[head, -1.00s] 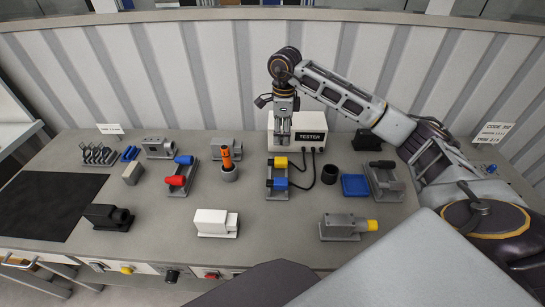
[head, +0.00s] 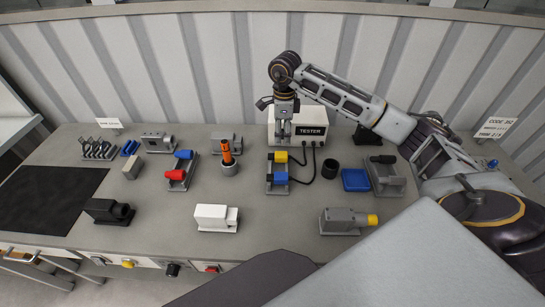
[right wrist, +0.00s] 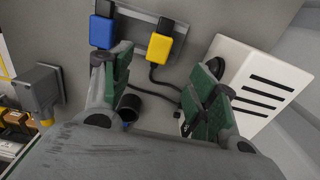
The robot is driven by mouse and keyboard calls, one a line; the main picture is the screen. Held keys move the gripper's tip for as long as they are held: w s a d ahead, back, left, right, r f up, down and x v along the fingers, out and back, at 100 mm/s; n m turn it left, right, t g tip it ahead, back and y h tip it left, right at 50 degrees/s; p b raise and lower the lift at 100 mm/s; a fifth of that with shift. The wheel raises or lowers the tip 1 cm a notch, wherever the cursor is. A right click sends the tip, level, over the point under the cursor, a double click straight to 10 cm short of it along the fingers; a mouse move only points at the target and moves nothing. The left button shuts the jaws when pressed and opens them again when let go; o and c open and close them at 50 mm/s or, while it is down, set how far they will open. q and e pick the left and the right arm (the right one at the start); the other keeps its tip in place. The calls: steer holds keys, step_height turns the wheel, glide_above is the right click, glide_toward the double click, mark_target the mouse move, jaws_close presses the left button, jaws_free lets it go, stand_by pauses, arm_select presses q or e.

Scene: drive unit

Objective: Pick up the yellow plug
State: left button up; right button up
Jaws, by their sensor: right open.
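The yellow plug (head: 281,157) sits at the far end of a grey holder (head: 268,181) in front of the tester, with a blue plug (head: 280,178) at the near end. A dark cable runs from the yellow plug. My right gripper (head: 280,137) points down just behind the yellow plug, beside the tester. In the right wrist view, its green-padded fingers (right wrist: 160,72) are spread and empty. The yellow plug (right wrist: 160,47) lies just beyond the gap between the fingertips, not between the pads. My left gripper is not in view.
The white tester (head: 312,128) stands close to my right gripper. A black cup (head: 329,168) and a blue block (head: 355,180) are right of the holder. An orange-handled tool in a grey cup (head: 229,168) is left of it.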

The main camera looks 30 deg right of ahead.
glide_above(281, 154)
steer(key=shift+w+d+f, duration=0.1)
steer(key=shift+d+f, duration=0.05)
steer(key=shift+f, duration=2.4)
steer(key=shift+f, duration=0.1)
steer(key=shift+f+p, duration=0.65)
steer(key=shift+f, duration=1.85)
steer(key=c, duration=1.2)
